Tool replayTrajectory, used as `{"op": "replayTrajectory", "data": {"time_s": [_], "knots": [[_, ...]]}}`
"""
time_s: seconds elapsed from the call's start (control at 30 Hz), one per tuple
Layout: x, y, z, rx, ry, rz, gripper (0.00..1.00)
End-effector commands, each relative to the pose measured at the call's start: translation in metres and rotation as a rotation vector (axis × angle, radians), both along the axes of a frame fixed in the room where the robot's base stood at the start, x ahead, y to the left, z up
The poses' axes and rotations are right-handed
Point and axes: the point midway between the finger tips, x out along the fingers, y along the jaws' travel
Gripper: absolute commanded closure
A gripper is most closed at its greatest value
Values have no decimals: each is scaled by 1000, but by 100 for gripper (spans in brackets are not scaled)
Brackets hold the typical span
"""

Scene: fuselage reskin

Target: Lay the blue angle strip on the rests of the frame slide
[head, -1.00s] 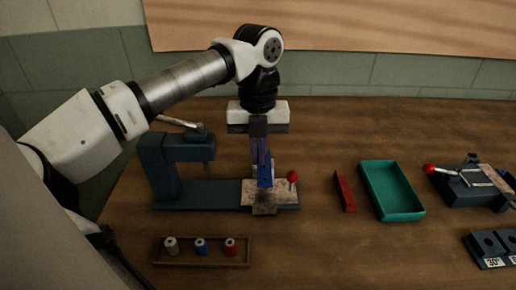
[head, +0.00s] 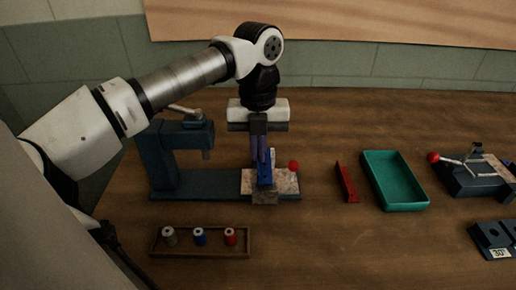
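The blue angle strip (head: 266,172) is upright in my gripper (head: 262,158), which points straight down. I see it nearly end-on, just above or touching the frame slide (head: 285,183); I cannot tell whether it touches. The slide is a mottled plate with a red ball knob (head: 294,165) at its right, on the base of a dark blue press (head: 165,165). The gripper fingers are closed about the strip. The rests are hidden behind the strip and gripper.
A red angle strip (head: 346,183) and a teal tray (head: 395,182) lie to the right. A clamp fixture (head: 470,178) and angle blocks (head: 495,238) are farther right. A wooden rack (head: 200,243) of three spools is in front. The table's middle front is clear.

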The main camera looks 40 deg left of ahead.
Motion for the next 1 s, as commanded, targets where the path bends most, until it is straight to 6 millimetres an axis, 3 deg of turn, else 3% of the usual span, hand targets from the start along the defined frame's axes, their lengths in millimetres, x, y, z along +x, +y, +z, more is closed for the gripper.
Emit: {"op": "replayTrajectory", "data": {"time_s": [0.97, 1.0], "knots": [[0, 0, -14, 0, 0, 0, 100], [0, 0, -14, 0, 0, 0, 96]]}}
